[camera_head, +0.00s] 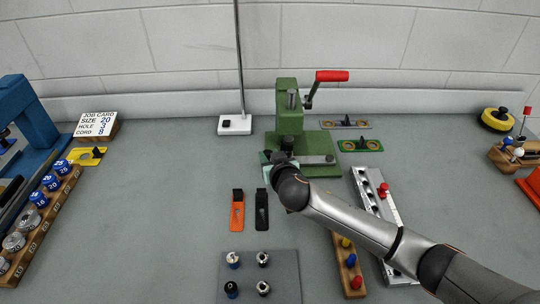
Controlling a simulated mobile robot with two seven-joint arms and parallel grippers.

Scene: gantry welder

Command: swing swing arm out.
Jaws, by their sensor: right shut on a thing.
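A green hand press (289,112) with a red-handled crank (331,76) stands at the back middle on a green base. A grey bar, which looks like the swing arm (318,160), lies low over the base and reaches right from the column. My right gripper (278,163) is at the front left of the press base, below the column. It is shut, apparently on the swing arm's near end, but my own wrist hides most of the contact. My left gripper is not in view.
Orange (237,214) and black (261,210) tools lie in front of the press. A grey pad (284,278) with several small fittings is nearer. A slotted metal rail (370,192) and a wooden peg block (342,262) stand right. A white-based pole (235,125) stands left of the press.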

